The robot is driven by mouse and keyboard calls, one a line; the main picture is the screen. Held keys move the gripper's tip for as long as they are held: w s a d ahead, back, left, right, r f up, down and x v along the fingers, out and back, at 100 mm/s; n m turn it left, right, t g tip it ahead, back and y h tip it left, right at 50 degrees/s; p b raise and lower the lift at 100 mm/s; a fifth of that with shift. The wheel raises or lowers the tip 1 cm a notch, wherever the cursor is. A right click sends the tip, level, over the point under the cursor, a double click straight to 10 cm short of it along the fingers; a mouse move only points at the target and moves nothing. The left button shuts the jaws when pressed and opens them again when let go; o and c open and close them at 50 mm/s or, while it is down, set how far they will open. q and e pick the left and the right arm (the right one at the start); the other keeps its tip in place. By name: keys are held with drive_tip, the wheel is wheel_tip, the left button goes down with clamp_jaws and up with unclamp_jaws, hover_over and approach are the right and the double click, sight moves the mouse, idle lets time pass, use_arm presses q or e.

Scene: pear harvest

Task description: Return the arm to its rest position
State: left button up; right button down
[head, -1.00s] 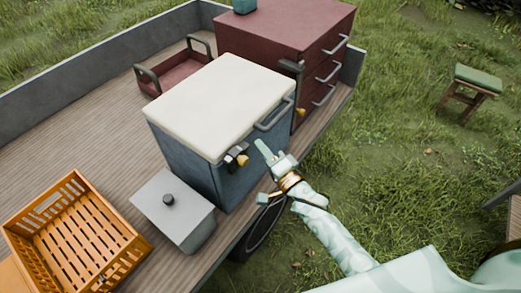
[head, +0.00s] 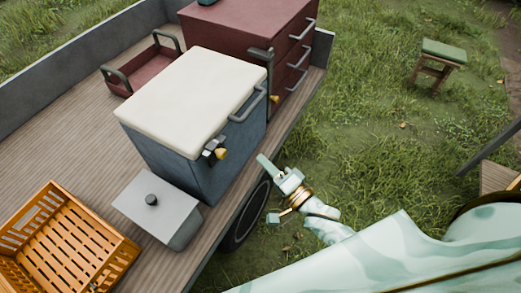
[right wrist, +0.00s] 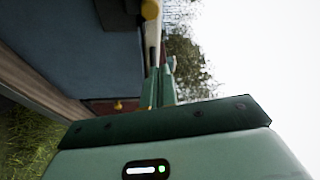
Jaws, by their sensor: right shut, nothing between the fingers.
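My right gripper (head: 264,163) is in the head view, beside the trailer and just right of the blue cool box (head: 182,168). It is shut and empty, with clear space between it and the box. In the right wrist view its two fingers (right wrist: 159,84) lie together, with the box's blue side (right wrist: 60,55) to their left. The box's white lid (head: 190,100) is closed, and a yellow-knobbed latch (head: 217,151) sits at its front. My left gripper is not in view.
The trailer bed (head: 50,145) also carries a grey lidded bin (head: 160,207), an orange crate (head: 118,262), a red tray (head: 145,75) and a red drawer cabinet (head: 235,25). A wheel (head: 245,217) is below the gripper. Open grass with a green stool (head: 443,52) lies right.

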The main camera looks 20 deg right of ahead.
drive_tip(key=s+d+f+n+g+h, duration=0.2)
drive_tip(key=s+f+n+g, duration=0.25)
drive_tip(key=f, duration=0.65)
drive_tip(key=s+d+f+n+g+h, duration=0.25)
drive_tip(key=s+f+n, duration=0.2)
drive_tip(key=f, duration=0.75)
drive_tip(key=s+d+f+n+g, duration=0.1)
drive_tip(key=s+f+n+g, duration=0.1)
drive_tip(key=s+f, duration=0.4)
drive_tip(key=s+d+f+n+g+h+b, duration=0.1)
drive_tip(key=s+f+g, duration=0.3)
drive_tip(key=s, duration=0.9)
drive_tip(key=s+d+f+n+g, duration=0.1)
drive_tip(key=s+f+n+g, duration=0.2)
drive_tip(key=s+f, duration=0.4)
drive_tip(key=s+g, duration=0.1)
drive_tip(key=s, duration=0.2)
drive_tip(key=shift+d+f+h+b, duration=0.3)
drive_tip(key=shift+h, duration=0.05)
